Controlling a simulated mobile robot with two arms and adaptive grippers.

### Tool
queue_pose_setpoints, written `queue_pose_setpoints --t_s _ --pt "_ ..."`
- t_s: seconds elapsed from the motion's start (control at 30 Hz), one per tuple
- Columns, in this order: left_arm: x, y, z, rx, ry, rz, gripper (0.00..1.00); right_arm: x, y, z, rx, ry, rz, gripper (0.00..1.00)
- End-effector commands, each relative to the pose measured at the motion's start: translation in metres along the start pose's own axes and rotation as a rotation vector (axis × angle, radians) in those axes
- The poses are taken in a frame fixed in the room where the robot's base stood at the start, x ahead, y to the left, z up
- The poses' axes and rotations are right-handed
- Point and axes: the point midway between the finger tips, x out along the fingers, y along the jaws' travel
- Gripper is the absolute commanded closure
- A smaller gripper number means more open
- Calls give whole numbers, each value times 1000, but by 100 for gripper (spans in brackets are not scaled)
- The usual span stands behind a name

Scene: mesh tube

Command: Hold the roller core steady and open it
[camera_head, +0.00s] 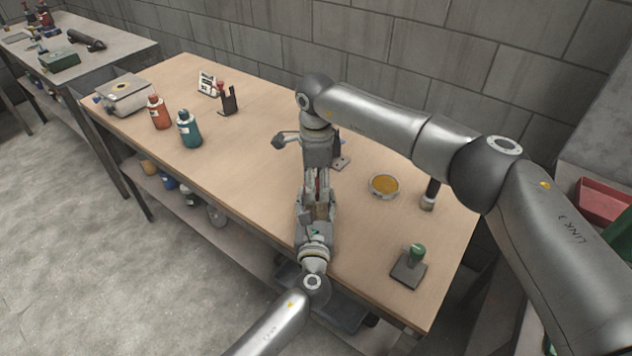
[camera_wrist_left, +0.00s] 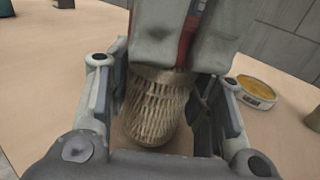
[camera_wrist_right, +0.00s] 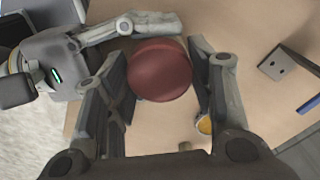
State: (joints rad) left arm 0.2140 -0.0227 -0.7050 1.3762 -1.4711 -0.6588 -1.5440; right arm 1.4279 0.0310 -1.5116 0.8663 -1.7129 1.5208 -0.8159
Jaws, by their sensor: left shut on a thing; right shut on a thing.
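The roller core is a beige mesh tube (camera_wrist_left: 157,108) with a dark red end. It stands roughly upright between both grippers above the table. My left gripper (camera_head: 317,211) is shut around the mesh part, with a finger on each side in the left wrist view. My right gripper (camera_head: 318,182) comes from above and is shut on the red end (camera_wrist_right: 160,70), which looks like a round cap in the right wrist view. The cap still meets the tube; whether it has turned cannot be told. The fingers hide much of the core in the head view.
On the wooden table (camera_head: 260,115) stand a red bottle (camera_head: 158,112) and a teal bottle (camera_head: 189,129) at left. A round dish of yellow stuff (camera_head: 384,187) and a green-handled stamp-like tool (camera_head: 410,267) are at right. The table between the bottles and grippers is clear.

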Motion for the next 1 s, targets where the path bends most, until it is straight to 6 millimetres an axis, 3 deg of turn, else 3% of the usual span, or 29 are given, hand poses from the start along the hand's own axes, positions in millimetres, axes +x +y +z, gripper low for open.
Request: queue_pose_setpoints --t_s 1.0 --pt "0 0 -2 0 3 0 100 -22 0 0 2 0 0 79"
